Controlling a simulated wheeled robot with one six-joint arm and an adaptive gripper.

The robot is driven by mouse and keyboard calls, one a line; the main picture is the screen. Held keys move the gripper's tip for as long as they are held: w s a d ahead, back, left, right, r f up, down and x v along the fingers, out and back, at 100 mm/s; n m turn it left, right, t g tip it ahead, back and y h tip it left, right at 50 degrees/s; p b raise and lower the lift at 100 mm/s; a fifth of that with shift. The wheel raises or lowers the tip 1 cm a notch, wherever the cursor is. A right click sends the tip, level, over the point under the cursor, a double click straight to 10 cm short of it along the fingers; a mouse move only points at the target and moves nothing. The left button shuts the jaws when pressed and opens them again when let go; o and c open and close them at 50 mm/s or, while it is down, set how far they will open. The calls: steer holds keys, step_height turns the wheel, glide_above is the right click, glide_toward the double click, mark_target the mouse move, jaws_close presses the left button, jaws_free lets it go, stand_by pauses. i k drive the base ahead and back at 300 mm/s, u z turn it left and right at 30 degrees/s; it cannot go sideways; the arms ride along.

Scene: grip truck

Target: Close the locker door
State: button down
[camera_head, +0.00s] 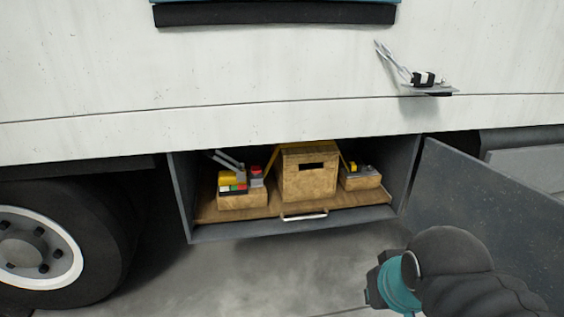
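The locker (180,205) is a dark grey box set under the white truck body, and its front is open. Its grey door (487,215) hangs at the locker's right side and is swung wide open toward the viewer. My arm shows at the lower right in front of the door, with a dark rounded link and a teal part. The arm hides the lower left part of the door. My gripper's fingers cannot be made out, and I cannot tell whether the arm touches the door.
Inside the locker, a wooden tray (350,206) with a metal handle (305,216) holds a wooden box (308,176) and two smaller boxes of tools. A truck wheel (55,245) stands at the left. A small bracket (427,87) juts from the truck side. Ground before the locker is clear.

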mark_target(521, 224)
steer(key=z, duration=0.55)
steer(key=k, duration=1.3)
steer(key=z, duration=1.15)
steer(key=i, duration=1.4)
steer(key=u, duration=0.15)
